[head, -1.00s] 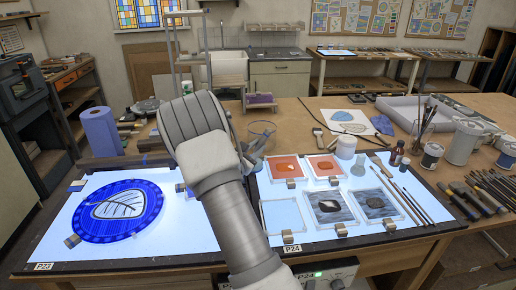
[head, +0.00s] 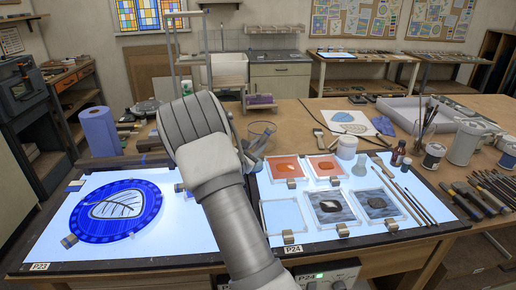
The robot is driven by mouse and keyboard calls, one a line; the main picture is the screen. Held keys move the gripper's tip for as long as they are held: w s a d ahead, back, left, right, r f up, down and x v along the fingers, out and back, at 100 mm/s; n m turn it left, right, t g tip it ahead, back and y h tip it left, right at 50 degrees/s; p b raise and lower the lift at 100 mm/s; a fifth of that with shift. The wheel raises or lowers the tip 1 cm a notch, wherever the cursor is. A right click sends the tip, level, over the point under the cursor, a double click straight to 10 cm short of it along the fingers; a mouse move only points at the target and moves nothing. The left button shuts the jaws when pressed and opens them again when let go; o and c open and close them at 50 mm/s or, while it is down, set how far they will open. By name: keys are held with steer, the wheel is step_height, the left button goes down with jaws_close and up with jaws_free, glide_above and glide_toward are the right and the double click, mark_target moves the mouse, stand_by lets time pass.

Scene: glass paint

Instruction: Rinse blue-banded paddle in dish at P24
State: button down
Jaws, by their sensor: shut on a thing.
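My gripper (head: 251,158) shows only in part past the right edge of my arm, low over the bench behind the P24 light panel (head: 275,180). It is shut on a thin thing, most likely the paddle, which my arm mostly hides; no blue band can be made out. A clear glass dish (head: 263,130) stands right behind and beside the gripper and overlaps it in the picture. I cannot tell whether the held thing is inside the dish or touches it.
The P24 panel holds framed glass pieces, two orange (head: 286,168) and two grey (head: 331,207), with brushes (head: 412,195) at right. A blue round glass (head: 115,212) lies on the P23 panel at left.

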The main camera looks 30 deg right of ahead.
mark_target(266, 135)
steer(key=shift+w+d, duration=0.2)
steer(key=shift+d, duration=0.05)
steer(key=shift+s+a+b, duration=0.3)
steer(key=shift+s+a, duration=0.1)
steer(key=shift+a, duration=0.2)
steer(key=shift+w+d+b, duration=0.4)
steer(key=shift+d, duration=0.2)
steer(key=shift+s+a, duration=0.4)
steer(key=shift+a, duration=0.2)
steer(key=shift+w+d+b, duration=0.2)
steer(key=shift+d+b, duration=0.1)
steer(key=shift+b, duration=0.25)
steer(key=shift+r, duration=0.15)
steer(key=shift+s+d+r+p, duration=0.15)
steer(key=shift+s+r, duration=0.1)
steer(key=shift+r, duration=0.3)
steer(key=shift+s+d+r+p, duration=0.2)
steer(key=shift+s+r, duration=0.05)
steer(key=shift+r, duration=0.35)
steer(key=shift+s+d+r+p, duration=0.15)
steer(key=shift+s+r, duration=0.1)
steer(key=shift+r, duration=0.3)
steer(key=shift+r+p, duration=1)
steer(key=shift+r, duration=1.2)
